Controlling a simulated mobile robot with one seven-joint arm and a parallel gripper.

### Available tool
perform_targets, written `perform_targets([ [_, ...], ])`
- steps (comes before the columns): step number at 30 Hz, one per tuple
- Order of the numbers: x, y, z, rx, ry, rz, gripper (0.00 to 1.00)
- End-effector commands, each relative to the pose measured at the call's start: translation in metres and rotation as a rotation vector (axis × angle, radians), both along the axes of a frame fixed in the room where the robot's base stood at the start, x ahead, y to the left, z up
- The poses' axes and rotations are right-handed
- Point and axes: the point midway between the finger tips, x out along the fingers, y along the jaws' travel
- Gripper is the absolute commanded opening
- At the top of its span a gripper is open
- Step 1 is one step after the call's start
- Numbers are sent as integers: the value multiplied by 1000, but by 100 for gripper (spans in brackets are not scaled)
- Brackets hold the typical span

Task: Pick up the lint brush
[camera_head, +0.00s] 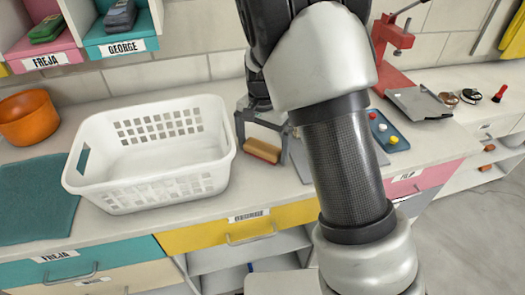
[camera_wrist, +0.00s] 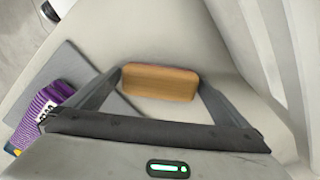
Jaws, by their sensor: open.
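The lint brush (camera_head: 262,150), a small block with a tan wooden top and a reddish underside, lies on the counter right of the white basket. In the wrist view its wooden top (camera_wrist: 160,82) shows between the fingertips. My gripper (camera_head: 262,138) is open above the brush, with one finger on each side of it. It also shows in the wrist view (camera_wrist: 160,85), fingers spread at the two ends of the brush. I cannot tell whether the fingers touch it.
An empty white basket (camera_head: 150,195) stands close on the left. A grey board (camera_wrist: 68,65) and a purple packet (camera_wrist: 38,115) lie beside the gripper in the wrist view. A blue tray (camera_head: 388,130) and red press (camera_head: 393,35) are at right. A teal towel (camera_head: 35,200) lies far left.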

Motion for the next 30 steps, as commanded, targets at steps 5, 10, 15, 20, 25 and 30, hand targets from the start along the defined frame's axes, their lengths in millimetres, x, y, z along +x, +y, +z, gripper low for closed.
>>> perform_targets([
  [5, 0, 0, 1, 0, 0, 0, 86],
  [10, 0, 0, 1, 1, -1, 0, 63],
  [15, 0, 0, 2, 1, -1, 0, 59],
  [20, 1, 0, 15, 2, -2, -1, 59],
  [25, 1, 0, 50, 2, -5, 1, 59],
  [30, 1, 0, 81, 2, -2, 0, 59],
])
